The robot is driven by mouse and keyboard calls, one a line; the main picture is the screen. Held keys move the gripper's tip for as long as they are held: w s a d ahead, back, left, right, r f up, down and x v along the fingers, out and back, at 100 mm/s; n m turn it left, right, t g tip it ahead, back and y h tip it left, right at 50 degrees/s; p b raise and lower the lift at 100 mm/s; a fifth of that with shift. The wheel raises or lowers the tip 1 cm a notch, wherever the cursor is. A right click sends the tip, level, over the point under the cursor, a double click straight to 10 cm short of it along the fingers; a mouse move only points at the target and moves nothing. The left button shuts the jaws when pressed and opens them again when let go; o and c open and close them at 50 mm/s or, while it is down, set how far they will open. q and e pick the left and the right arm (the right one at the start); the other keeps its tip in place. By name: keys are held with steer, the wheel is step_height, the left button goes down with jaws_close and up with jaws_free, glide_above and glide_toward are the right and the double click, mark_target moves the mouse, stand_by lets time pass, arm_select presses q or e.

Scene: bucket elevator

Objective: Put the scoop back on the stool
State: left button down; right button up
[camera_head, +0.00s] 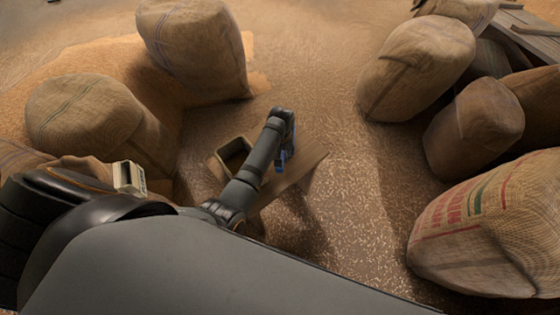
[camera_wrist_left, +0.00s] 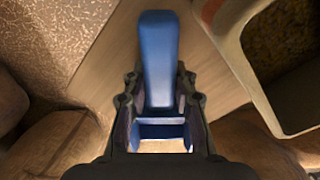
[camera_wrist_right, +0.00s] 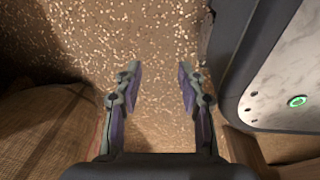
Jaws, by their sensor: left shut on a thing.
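The blue scoop (camera_wrist_left: 158,60) is held upright in the picture between the fingers of my left gripper (camera_wrist_left: 158,88), which is shut on it. In the head view a bit of the scoop (camera_head: 281,160) shows beside my arm. The wooden stool top (camera_head: 306,166) is under it, and it also shows in the left wrist view (camera_wrist_left: 205,75). I cannot tell whether the scoop touches the stool. My right gripper (camera_wrist_right: 158,70) is open and empty above the grain-strewn floor. My own arm hides part of the stool.
Full sacks stand at the left (camera_head: 95,120) and right (camera_head: 475,125). A printed sack (camera_head: 490,225) lies nearer. The grain-covered floor between is clear.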

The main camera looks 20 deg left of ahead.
arm_select(q)
step_height(320, 180, down, 4)
steer(key=shift+r+b, duration=0.15)
steer(key=shift+b, duration=0.45)
arm_select(e)
steer(key=shift+w+a+f, duration=0.1)
steer(key=shift+w, duration=0.9)
arm_select(q)
steer(key=c, duration=1.1)
jaws_free()
